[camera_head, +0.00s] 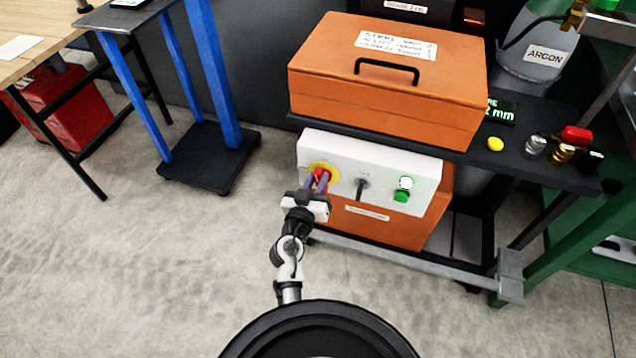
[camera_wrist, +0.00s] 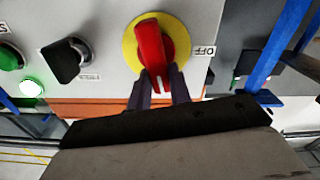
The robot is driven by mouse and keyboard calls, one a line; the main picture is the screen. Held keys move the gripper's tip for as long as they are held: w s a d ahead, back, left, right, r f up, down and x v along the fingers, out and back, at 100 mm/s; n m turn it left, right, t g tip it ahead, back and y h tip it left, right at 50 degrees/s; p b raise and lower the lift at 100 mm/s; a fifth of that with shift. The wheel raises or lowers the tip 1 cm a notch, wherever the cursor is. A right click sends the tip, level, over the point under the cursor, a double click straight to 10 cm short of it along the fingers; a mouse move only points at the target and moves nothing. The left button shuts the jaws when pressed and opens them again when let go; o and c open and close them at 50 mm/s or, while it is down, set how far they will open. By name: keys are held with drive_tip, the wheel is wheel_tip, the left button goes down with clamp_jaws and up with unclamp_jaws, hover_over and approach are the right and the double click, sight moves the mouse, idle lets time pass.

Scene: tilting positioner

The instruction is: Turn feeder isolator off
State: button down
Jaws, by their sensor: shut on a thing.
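The feeder isolator is a red rotary handle on a round yellow plate (camera_head: 312,167), at the left end of a white control panel (camera_head: 380,165). In the wrist view the red handle (camera_wrist: 150,45) stands nearly vertical, its white-marked end at the bottom. An "OFF" label (camera_wrist: 204,50) reads upside down to the right of the yellow plate. My gripper (camera_head: 320,187) is shut on the handle; its two dark fingers (camera_wrist: 160,85) lie on either side of the lower end. The fingers hide part of the plate's lower edge.
An orange box (camera_head: 390,80) rests on the black shelf above. A blue-legged stand (camera_head: 212,70) is at the left. Open floor (camera_head: 120,270) lies left of my arm.

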drive_tip(key=n, duration=0.2)
drive_tip(key=n+b, duration=0.1)
drive_tip(key=shift+w+a+f+n, duration=0.15)
drive_tip(key=shift+a+n, duration=0.15)
drive_tip(key=shift+n, duration=0.1)
drive_tip(key=shift+w+a+f+n, duration=0.15)
drive_tip(key=shift+f+n, duration=0.1)
drive_tip(key=shift+n, duration=1.7)
drive_tip(key=shift+s+a+f+n, duration=0.1)
drive_tip(key=shift+f+n, duration=0.1)
drive_tip(key=shift+n, duration=1.7)
drive_tip(key=shift+w+a+f+n, duration=0.15)
drive_tip(key=shift+f+n, duration=0.1)
drive_tip(key=shift+n, duration=1.7)
drive_tip(key=c, duration=1.3)
unclamp_jaws()
drive_tip(key=shift+f, duration=0.1)
drive_tip(key=shift+s, duration=0.25)
